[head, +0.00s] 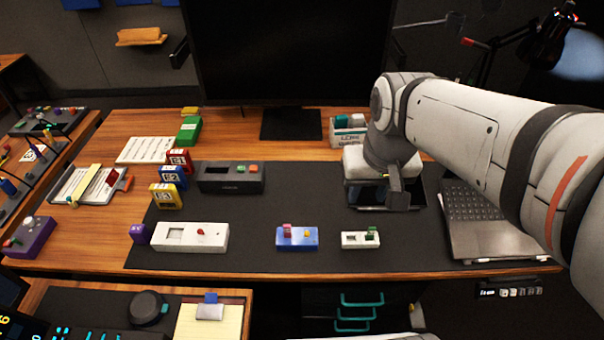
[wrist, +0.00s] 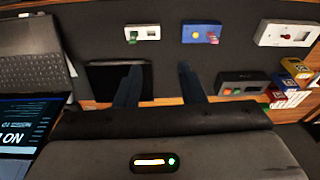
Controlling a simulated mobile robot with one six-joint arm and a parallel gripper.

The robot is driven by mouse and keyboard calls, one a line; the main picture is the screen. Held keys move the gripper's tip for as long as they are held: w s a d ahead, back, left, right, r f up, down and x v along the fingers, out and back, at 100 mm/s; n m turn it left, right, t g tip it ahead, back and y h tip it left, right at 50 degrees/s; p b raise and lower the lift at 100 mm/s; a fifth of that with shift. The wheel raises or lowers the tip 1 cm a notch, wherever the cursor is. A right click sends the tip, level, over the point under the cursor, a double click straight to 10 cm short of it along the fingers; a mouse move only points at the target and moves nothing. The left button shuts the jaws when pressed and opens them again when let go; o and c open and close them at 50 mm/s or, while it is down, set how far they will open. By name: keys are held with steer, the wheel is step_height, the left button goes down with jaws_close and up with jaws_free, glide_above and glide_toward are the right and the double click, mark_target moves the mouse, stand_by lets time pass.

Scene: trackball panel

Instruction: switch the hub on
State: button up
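No label that I can read says which device is the hub. Several small switch devices sit on the dark mat (head: 290,205). A small white box with a green switch (head: 350,241) is at front right, also in the wrist view (wrist: 148,32). Left of it is a blue box with a pink lever and yellow knob (head: 290,242). A longer white box with a red knob (head: 212,240) is further left. A dark grey box with orange and green buttons (head: 222,184) lies behind. My gripper (head: 396,190) is over the mat's right part, fingers apart and empty in the wrist view (wrist: 158,70).
A flat black square (wrist: 104,78) lies beneath my gripper. An open laptop (head: 480,225) is at right, a monitor (head: 290,50) behind. The mat's middle is clear.

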mark_target(307, 232)
steer(key=w+a+f+b, duration=0.3)
steer(key=f+b, duration=0.2)
steer(key=w+a+f+g+b, duration=0.1)
steer(key=w+a+f+b, duration=0.2)
steer(key=f+b, duration=0.2)
steer(key=w+a+f+n+g+b, duration=0.1)
steer(key=w+a+f+b, duration=0.2)
steer(key=f+b, duration=0.2)
steer(key=shift+a+f+b, duration=0.25)
steer(key=shift+f+b, duration=0.15)
steer(key=shift+f, duration=0.7)
steer(key=shift+a+f, duration=0.1)
steer(key=shift+f, duration=0.15)
step_height(307, 232, down, 7)
steer(key=shift+a+f+b, duration=0.1)
steer(key=shift+b, duration=0.95)
steer(key=shift+c, duration=0.4)
jaws_close()
steer(key=shift+a, duration=0.1)
